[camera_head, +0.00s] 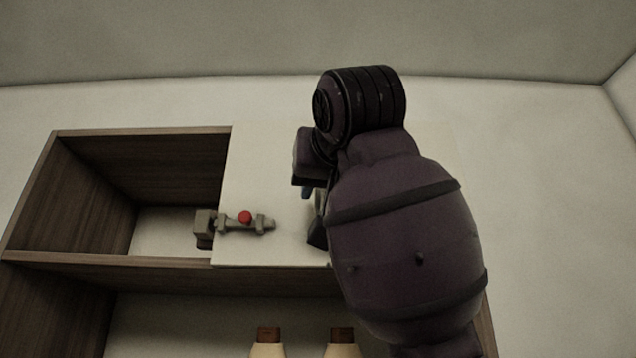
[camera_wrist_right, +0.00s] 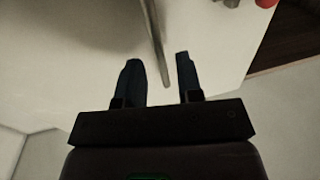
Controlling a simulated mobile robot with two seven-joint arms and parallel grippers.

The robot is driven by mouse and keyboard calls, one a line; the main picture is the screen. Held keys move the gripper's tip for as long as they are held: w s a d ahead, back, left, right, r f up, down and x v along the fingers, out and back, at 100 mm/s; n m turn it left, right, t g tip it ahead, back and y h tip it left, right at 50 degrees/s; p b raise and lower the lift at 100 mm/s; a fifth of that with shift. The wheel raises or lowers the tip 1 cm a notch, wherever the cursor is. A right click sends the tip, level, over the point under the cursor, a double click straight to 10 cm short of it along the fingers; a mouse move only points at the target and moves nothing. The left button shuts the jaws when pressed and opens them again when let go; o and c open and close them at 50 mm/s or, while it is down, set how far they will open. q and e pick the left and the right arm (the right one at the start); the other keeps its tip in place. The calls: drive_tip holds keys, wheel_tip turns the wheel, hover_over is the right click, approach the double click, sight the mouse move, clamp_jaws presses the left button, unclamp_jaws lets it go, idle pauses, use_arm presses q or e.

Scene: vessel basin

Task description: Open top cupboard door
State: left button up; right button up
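The top cupboard door (camera_head: 275,160) is a pale flat panel covering the right part of the upper compartment, with a latch (camera_head: 230,222) with a red knob at its lower left. In the right wrist view the door (camera_wrist_right: 85,45) fills the upper area. A thin grey bar handle (camera_wrist_right: 155,35) runs down it, its lower end between the fingers of my right gripper (camera_wrist_right: 159,62). These fingers are open, one each side of the bar, with gaps; contact cannot be judged. In the head view my right gripper (camera_head: 307,194) is mostly hidden by my arm. My left gripper is not seen.
Left of the door, the upper compartment (camera_head: 150,165) is open, with dark wood walls. Below it is a lower shelf space with two pale bottles (camera_head: 268,345) with brown caps. My right arm blocks the view of the cupboard's right side. Plain wall surrounds the cupboard.

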drive_tip(key=shift+w+a+p, duration=0.2)
drive_tip(key=shift+w, duration=0.55)
drive_tip(key=shift+w+a+p, duration=0.15)
drive_tip(key=shift+w, duration=0.55)
clamp_jaws()
